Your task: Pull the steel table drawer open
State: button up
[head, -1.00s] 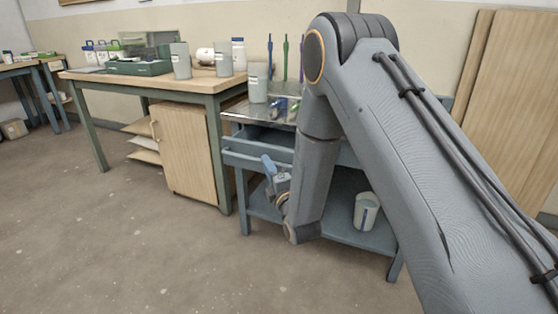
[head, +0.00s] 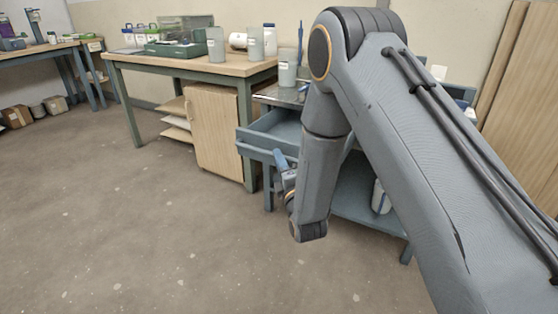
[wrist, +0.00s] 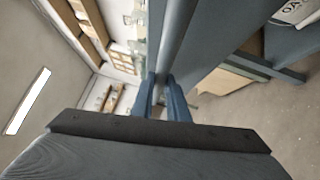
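The steel table (head: 368,200) is blue-grey and stands right of the wooden workbench, partly hidden behind my arm. Its drawer (head: 262,148) is slid out toward me, and the inside of its tray shows. My gripper (head: 281,160) is at the drawer's front, seen from the side. In the wrist view, the two blue fingers of my gripper (wrist: 162,98) stand on either side of a long grey bar, the drawer handle (wrist: 176,38), and look closed on it. My forearm hides the right part of the drawer.
A wooden workbench (head: 190,66) with a cabinet (head: 216,135) below stands to the left. Light grey buckets (head: 216,45) stand on it. Another bucket (head: 287,74) is on the steel table top, and a white one (head: 381,197) on its lower shelf. Open floor lies in front.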

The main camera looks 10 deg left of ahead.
jog(key=o, duration=0.4)
jog(key=shift+o, duration=0.2)
jog(key=p+v, duration=0.1)
jog(key=v, duration=0.6)
jog(key=shift+s+d, duration=0.2)
jog(key=shift+s, duration=0.1)
